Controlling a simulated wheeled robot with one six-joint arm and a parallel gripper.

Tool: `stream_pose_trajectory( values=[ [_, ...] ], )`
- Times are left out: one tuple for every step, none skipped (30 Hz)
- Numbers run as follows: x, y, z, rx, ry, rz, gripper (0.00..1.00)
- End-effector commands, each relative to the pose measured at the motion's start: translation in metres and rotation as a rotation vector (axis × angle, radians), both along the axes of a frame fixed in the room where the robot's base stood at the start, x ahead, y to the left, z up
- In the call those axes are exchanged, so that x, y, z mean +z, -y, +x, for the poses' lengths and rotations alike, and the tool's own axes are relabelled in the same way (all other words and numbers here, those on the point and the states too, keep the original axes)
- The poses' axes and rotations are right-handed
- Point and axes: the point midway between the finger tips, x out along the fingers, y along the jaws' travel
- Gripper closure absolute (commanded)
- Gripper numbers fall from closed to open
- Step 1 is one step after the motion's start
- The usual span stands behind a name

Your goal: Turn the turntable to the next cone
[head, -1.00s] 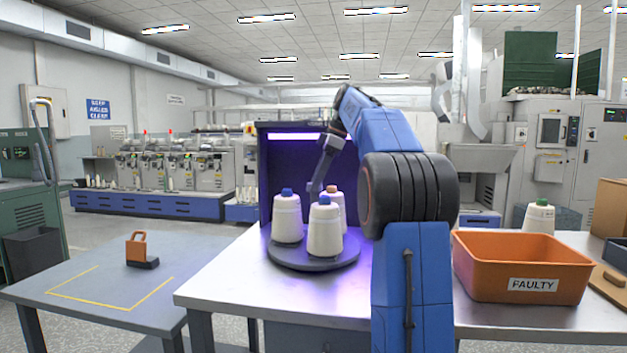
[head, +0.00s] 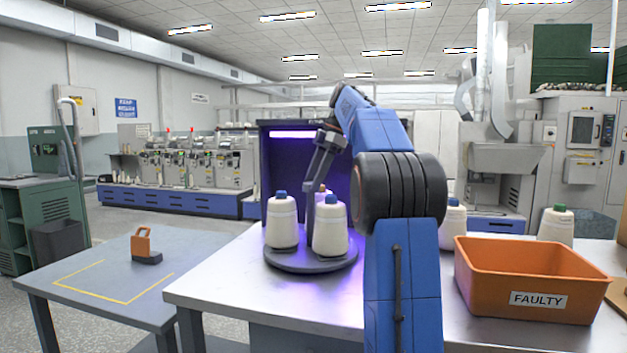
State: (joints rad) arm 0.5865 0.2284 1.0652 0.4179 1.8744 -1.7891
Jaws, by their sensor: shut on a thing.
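The dark round turntable (head: 300,265) sits on the metal table before a dark booth. A blue-capped white cone (head: 282,222) stands at its left and another blue-capped cone (head: 330,232) at its front right. A third cone with an orange cap (head: 322,189) is at the back, mostly hidden. My gripper (head: 318,165) reaches down over the turntable from the right and is shut on a slim grey post (head: 310,205) among the cones. The post's foot is hidden behind the front cones. My arm covers the area right of the turntable.
An orange bin marked FAULTY (head: 535,275) stands at the right. A blue-capped cone (head: 452,225) and a green-capped cone (head: 556,226) stand behind it. A lower grey table (head: 90,275) at left holds an orange-and-black object (head: 143,246). Metal table (head: 225,285) left of the turntable is clear.

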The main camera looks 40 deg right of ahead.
Motion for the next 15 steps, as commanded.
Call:
stream_pose_trajectory(
  values=[
    [-0.0001, 0.0006, 0.0007, 0.01, 0.002, -0.001, 1.0],
    [-0.0001, 0.0005, 0.0006, 0.015, 0.002, -0.001, 1.0],
    [-0.0001, 0.0005, 0.0005, 0.022, 0.001, -0.001, 1.0],
    [-0.0001, 0.0005, 0.0004, 0.026, 0.002, -0.001, 1.0],
    [-0.0001, 0.0005, 0.0003, 0.03, 0.001, -0.001, 1.0],
    [-0.0001, 0.0004, 0.0002, 0.035, 0.002, 0.0, 1.0],
    [-0.0001, 0.0004, 0.0001, 0.037, 0.001, 0.0, 1.0],
    [-0.0001, 0.0004, 0.0001, 0.041, 0.001, -0.001, 1.0],
    [-0.0001, 0.0004, 0.0001, 0.043, 0.001, -0.001, 1.0],
    [-0.0001, 0.0004, 0.0001, 0.045, 0.001, -0.001, 1.0],
    [-0.0001, 0.0004, 0.0, 0.046, 0.0, -0.001, 1.0],
    [-0.0001, 0.0004, 0.0, 0.047, 0.001, 0.0, 1.0],
    [-0.0001, 0.0004, 0.0, 0.048, 0.001, 0.0, 1.0],
    [-0.0001, 0.0004, 0.0, 0.048, 0.001, 0.0, 1.0],
    [-0.0001, 0.0004, 0.0, 0.048, 0.001, 0.0, 1.0]
  ],
)
